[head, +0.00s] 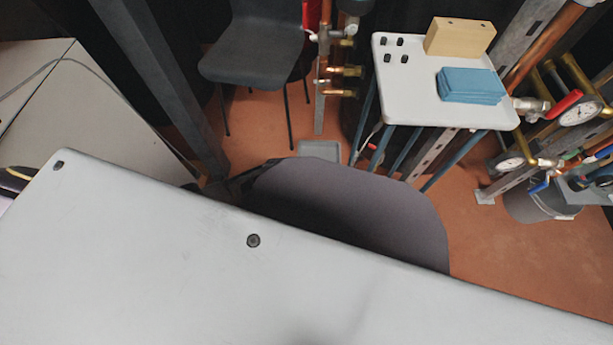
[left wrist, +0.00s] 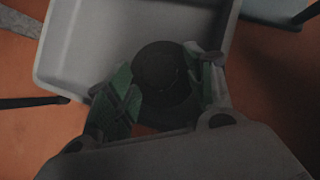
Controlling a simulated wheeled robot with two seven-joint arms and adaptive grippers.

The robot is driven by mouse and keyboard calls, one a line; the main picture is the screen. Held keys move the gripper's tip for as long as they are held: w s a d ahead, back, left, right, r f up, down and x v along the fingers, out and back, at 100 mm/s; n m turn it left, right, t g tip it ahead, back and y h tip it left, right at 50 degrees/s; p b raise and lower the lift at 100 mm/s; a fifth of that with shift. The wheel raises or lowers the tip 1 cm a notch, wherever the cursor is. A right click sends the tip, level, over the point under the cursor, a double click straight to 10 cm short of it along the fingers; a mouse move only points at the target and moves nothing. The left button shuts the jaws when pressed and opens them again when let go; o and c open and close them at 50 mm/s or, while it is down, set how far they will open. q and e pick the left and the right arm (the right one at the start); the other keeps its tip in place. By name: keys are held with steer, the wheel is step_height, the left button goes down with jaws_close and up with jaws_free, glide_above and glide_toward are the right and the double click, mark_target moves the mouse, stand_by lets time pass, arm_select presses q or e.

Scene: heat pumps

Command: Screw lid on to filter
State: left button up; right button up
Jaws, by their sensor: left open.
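In the left wrist view my left gripper (left wrist: 163,72) has its green-padded fingers apart. A dark round object (left wrist: 158,68) shows between the fingers. I cannot tell whether it is the lid or the filter, or whether the fingers touch it. A shallow grey tray (left wrist: 78,68) is beyond the fingers, partly hidden by them. A grey tray (head: 320,151) also shows on the floor in the head view. Neither gripper is in the head view, and I see no clearly recognisable filter or lid there.
A small white table (head: 432,108) at the upper right holds a wooden block (head: 459,37), folded blue cloths (head: 471,86) and several small black pieces (head: 394,50). A dark chair (head: 252,50) stands left of it. Pipes, valves and a gauge (head: 580,112) crowd the right.

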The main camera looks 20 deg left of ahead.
arm_select(q)
steer(key=shift+f, duration=0.25)
arm_select(e)
steer(key=shift+s+f, duration=0.2)
steer(key=shift+f, duration=0.05)
arm_select(q)
steer(key=c, duration=0.8)
steer(key=shift+s+f, duration=0.1)
steer(key=shift+c, duration=1.1)
steer(key=shift+s, duration=0.1)
arm_select(e)
steer(key=shift+r, duration=0.25)
arm_select(q)
steer(key=shift+r+p, duration=0.4)
steer(key=shift+p, duration=0.15)
steer(key=shift+w+d+r+p, duration=0.1)
steer(key=shift+w+r+p, duration=0.05)
steer(key=shift+r+p, duration=0.75)
steer(key=shift+w+r+p, duration=0.15)
steer(key=shift+r+p, duration=0.65)
steer(key=shift+r, duration=0.2)
steer(key=shift+r+p, duration=0.75)
steer(key=shift+r, duration=0.15)
arm_select(e)
steer(key=shift+g+h, duration=0.3)
steer(key=shift+h, duration=0.1)
steer(key=r, duration=0.2)
steer(key=d+r, duration=0.1)
steer(key=r, duration=0.2)
steer(key=shift+s, duration=0.2)
